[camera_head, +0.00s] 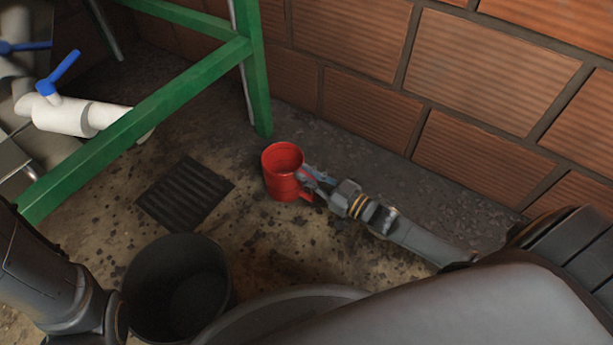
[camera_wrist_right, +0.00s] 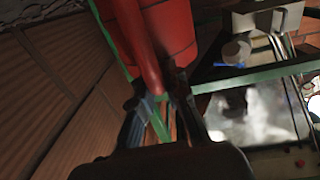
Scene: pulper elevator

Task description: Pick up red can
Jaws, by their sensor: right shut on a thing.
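The red can (camera_head: 281,177) is an open-topped red vessel with a handle on its right side, near the brick wall. It looks upright in the head view. My right gripper (camera_head: 306,182) reaches it from the right and is shut on its handle. In the right wrist view the red can (camera_wrist_right: 172,32) fills the top middle, and its handle runs down between the fingers of my right gripper (camera_wrist_right: 160,98). Whether the can touches the floor is hard to tell. My left arm shows at the lower left, but its gripper does not show.
A green metal frame (camera_head: 150,112) stands at the left, with white pipe (camera_head: 75,117) and blue valve handles. A floor drain grate (camera_head: 185,193) lies left of the can. A dark bucket (camera_head: 178,285) stands in front. The brick wall (camera_head: 490,70) closes the back and right.

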